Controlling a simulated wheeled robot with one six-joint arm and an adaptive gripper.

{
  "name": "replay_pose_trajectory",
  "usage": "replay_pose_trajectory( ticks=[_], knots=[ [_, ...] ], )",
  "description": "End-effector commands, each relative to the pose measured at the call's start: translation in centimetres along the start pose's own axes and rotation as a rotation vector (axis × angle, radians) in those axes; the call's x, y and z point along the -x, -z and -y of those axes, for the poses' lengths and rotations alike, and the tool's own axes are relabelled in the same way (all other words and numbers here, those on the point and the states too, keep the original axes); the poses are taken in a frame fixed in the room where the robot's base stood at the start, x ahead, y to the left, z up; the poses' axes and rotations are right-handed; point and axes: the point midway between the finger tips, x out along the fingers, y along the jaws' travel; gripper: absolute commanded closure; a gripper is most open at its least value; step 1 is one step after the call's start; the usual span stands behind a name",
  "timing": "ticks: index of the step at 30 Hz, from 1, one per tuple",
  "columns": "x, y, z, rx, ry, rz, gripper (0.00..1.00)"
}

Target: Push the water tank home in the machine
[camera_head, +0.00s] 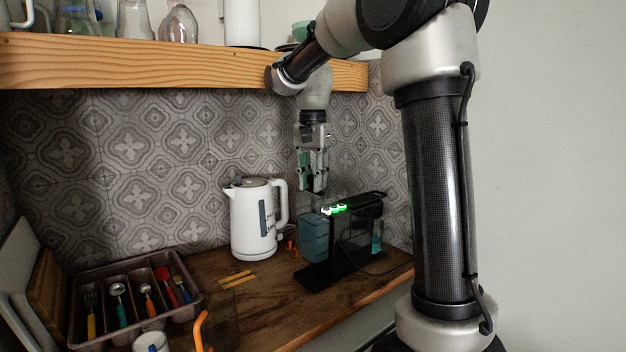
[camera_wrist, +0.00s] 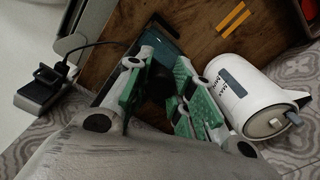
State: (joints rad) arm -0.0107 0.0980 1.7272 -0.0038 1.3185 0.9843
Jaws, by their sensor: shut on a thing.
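The coffee machine (camera_head: 357,232) is black, with green lit buttons on top, and stands on the wooden counter. The water tank (camera_head: 313,238) is a blue-green translucent box upright at the machine's left side. Whether it is fully seated cannot be told. In the wrist view, my gripper's green-padded fingers (camera_wrist: 160,88) close around a dark part, with a strip of the blue-green tank (camera_wrist: 160,47) beyond. The fingers hide the grip point.
A white kettle (camera_head: 256,222) stands close left of the tank, and it also shows in the wrist view (camera_wrist: 243,92). A cutlery tray (camera_head: 130,268) is at the front left. A wooden shelf (camera_head: 150,62) with glassware runs above. A cable lies by the machine.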

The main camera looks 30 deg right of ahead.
Motion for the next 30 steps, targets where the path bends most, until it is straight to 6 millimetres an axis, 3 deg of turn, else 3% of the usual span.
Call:
replay_pose_trajectory(
  ticks=[8, 30],
  knots=[
    [-0.3, 0.0, 0.0, 0.003, 0.000, -0.001, 1.00],
    [-5.4, 0.0, 0.0, 0.004, -0.001, 0.000, 1.00]
  ],
)
